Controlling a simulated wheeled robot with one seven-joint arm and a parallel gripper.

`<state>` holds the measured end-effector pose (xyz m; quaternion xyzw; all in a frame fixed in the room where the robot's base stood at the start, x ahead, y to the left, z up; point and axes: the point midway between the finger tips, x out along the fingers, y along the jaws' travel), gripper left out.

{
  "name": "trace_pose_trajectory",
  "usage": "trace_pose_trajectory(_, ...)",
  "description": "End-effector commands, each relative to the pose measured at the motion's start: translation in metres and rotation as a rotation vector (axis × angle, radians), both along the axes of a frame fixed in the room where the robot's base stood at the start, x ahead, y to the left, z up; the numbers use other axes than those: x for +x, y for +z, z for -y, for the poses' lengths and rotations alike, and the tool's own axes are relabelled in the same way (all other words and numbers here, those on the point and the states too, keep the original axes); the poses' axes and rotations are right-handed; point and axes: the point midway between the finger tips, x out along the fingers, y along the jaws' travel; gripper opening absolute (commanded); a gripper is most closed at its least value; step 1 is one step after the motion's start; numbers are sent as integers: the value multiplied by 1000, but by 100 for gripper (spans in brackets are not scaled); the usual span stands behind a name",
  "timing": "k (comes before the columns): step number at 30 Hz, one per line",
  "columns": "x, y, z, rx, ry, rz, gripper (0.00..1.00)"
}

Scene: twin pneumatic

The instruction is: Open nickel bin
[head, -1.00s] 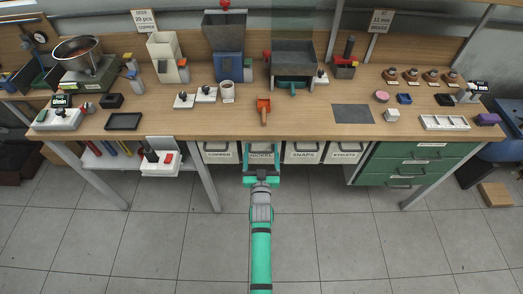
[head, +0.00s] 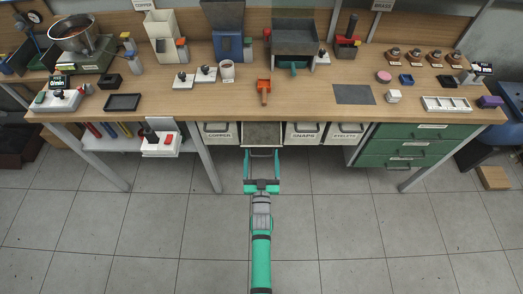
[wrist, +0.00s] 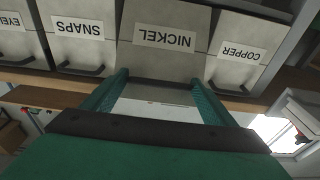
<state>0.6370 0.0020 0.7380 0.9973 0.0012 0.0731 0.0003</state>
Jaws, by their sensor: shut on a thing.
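The nickel bin (head: 262,135) is a grey-white bin under the bench, between the copper bin and the snaps bin. It is pulled out past its neighbours, and its open top shows in the head view. Its front with the NICKEL label (wrist: 165,60) faces the wrist camera, upside down. My gripper (head: 262,158), with green fingers, is at the front of this bin, shut on its handle. The fingers also show in the wrist view (wrist: 160,92). The bin's contents are too small to tell.
The copper bin (head: 218,133) and the snaps bin (head: 302,133) sit pushed in on either side, with the eyelets bin (head: 346,133) further right. Green drawers (head: 405,148) stand at the right. The tiled floor (head: 340,230) in front is clear. The wooden bench top (head: 310,98) is above.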

Motion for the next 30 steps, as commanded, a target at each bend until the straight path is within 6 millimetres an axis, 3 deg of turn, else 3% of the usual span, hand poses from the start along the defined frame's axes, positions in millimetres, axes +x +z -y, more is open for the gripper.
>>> trace_pose_trajectory(1,-4,-13,7,1,-12,-26,39)
trace_pose_trajectory(17,-6,-16,8,2,-13,-24,38)
trace_pose_trajectory(18,-6,-16,8,2,-13,-24,84)
trace_pose_trajectory(30,-4,-10,4,1,-6,-12,86)
